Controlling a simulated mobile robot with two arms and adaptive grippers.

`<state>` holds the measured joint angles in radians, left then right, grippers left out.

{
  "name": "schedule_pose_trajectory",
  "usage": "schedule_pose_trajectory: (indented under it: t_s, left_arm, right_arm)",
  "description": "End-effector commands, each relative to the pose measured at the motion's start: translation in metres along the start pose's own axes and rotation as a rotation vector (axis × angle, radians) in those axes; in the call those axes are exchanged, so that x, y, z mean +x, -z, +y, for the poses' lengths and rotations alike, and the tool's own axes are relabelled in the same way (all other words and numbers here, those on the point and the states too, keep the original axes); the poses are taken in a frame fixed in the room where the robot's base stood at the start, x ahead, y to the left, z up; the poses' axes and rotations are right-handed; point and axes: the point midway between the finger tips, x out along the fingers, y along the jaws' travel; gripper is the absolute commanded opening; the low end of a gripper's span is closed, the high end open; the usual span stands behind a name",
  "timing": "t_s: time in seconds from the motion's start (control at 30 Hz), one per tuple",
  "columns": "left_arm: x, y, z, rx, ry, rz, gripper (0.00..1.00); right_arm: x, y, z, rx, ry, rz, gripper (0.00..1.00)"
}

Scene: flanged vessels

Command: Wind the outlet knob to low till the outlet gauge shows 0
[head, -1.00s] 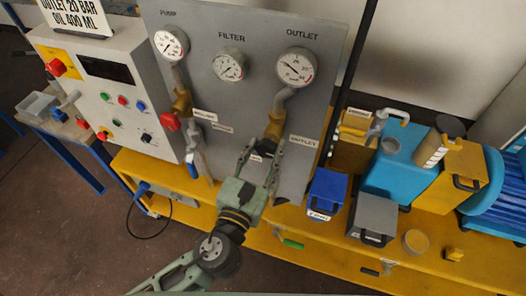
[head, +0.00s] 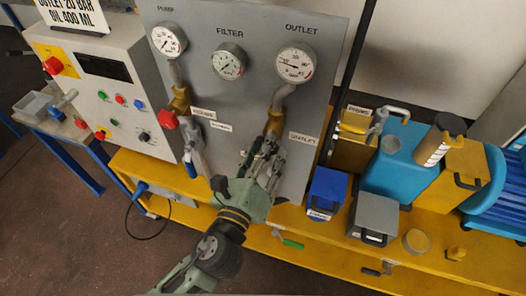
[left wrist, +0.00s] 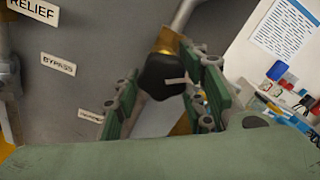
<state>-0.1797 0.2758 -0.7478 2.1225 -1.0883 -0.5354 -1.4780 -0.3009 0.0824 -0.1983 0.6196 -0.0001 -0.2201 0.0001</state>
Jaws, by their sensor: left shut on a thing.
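The outlet gauge (head: 296,64) is a round white dial under the OUTLET lettering on the grey panel. Its dark needle lies toward the left of the dial; the figure is too small to read surely. The outlet knob is a black lobed knob (left wrist: 160,77) with a pale pointer mark, on a brass valve body, in the left wrist view. My left gripper (head: 264,150) is at this knob below the outlet gauge, shut on it with one finger on each side. In the head view the fingers mostly hide the knob. My right gripper is not in view.
Pump (head: 168,40) and filter (head: 229,61) gauges sit left of the outlet gauge. A red knob (head: 168,120) and a blue-handled lever (head: 190,165) are left of my gripper. Blue and grey bins (head: 376,216) stand on the yellow bench to the right.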

Motion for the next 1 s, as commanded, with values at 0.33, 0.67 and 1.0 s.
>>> schedule_pose_trajectory:
  t_s: [0.33, 0.67, 1.0]
  left_arm:
    - [0.000, 0.004, 0.003, -0.331, -0.008, 0.000, 0.13]
    - [0.000, 0.006, 0.003, -0.642, -0.010, 0.002, 0.13]
    - [-0.001, 0.007, 0.002, -0.894, -0.011, 0.003, 0.13]
  right_arm:
    - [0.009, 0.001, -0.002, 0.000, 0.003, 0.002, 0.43]
    - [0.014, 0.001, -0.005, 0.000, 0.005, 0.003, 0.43]
    - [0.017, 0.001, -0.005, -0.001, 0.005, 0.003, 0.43]
